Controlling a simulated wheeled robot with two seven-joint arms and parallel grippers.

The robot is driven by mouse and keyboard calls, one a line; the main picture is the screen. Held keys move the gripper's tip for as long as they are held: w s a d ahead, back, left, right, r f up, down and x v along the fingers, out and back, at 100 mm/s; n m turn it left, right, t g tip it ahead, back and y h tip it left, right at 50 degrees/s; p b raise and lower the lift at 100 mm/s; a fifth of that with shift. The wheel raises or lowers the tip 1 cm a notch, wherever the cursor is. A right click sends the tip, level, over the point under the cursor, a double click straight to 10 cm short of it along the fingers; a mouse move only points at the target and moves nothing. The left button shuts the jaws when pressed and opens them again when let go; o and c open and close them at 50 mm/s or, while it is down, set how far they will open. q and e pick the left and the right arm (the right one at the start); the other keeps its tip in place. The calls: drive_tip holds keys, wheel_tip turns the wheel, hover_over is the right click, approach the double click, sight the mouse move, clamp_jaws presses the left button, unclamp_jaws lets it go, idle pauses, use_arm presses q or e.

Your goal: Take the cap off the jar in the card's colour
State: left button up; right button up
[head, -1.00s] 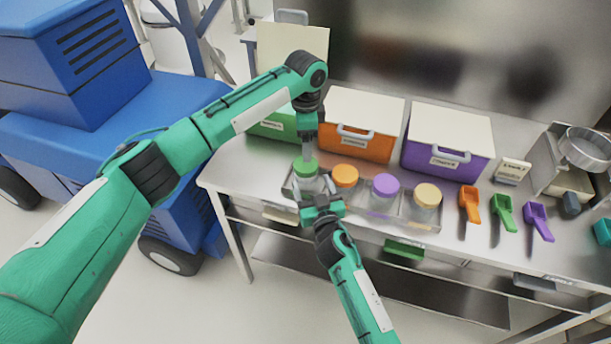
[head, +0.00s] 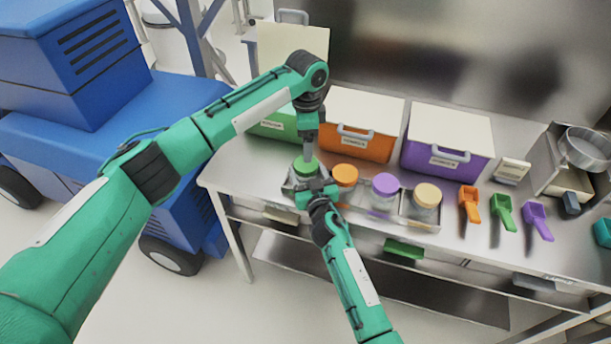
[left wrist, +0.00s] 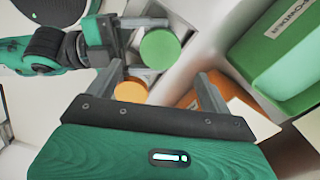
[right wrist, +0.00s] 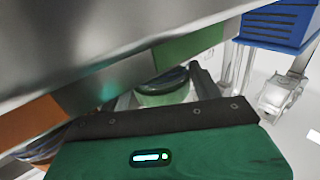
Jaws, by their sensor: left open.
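The green-capped jar (head: 306,167) stands at the left end of a row on the bench. Jars with an orange cap (head: 345,174), a purple cap (head: 385,185) and a tan cap (head: 428,194) stand to its right. My left gripper (head: 308,150) points down above the green cap, open and empty; its fingers show apart in the left wrist view (left wrist: 205,92). My right gripper (head: 308,188) has its fingers spread on either side of the green-capped jar; whether they touch it is unclear. No clearly coloured card can be made out.
Green (head: 272,125), orange (head: 352,145) and purple (head: 440,163) bins stand behind the jars. Orange, green and purple scoops (head: 503,212) lie to the right. A small white labelled stand (head: 512,171) is behind them. A blue machine (head: 75,70) is at left.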

use_arm(q)
drive_tip(key=s+d+f+h, duration=0.1)
drive_tip(key=h, duration=0.1)
drive_tip(key=s+d+f+h, duration=0.1)
drive_tip(key=f+h, duration=0.1)
drive_tip(key=shift+s+f, duration=0.15)
drive_tip(key=h, duration=0.1)
drive_tip(key=n+t+h, duration=0.5)
drive_tip(key=t+h, duration=0.1)
drive_tip(key=h, duration=0.1)
approach(301, 165)
use_arm(e)
drive_tip(key=shift+f, duration=0.1)
use_arm(q)
drive_tip(key=x, duration=1)
drive_tip(key=shift+r, duration=0.25)
drive_tip(key=c, duration=1.2)
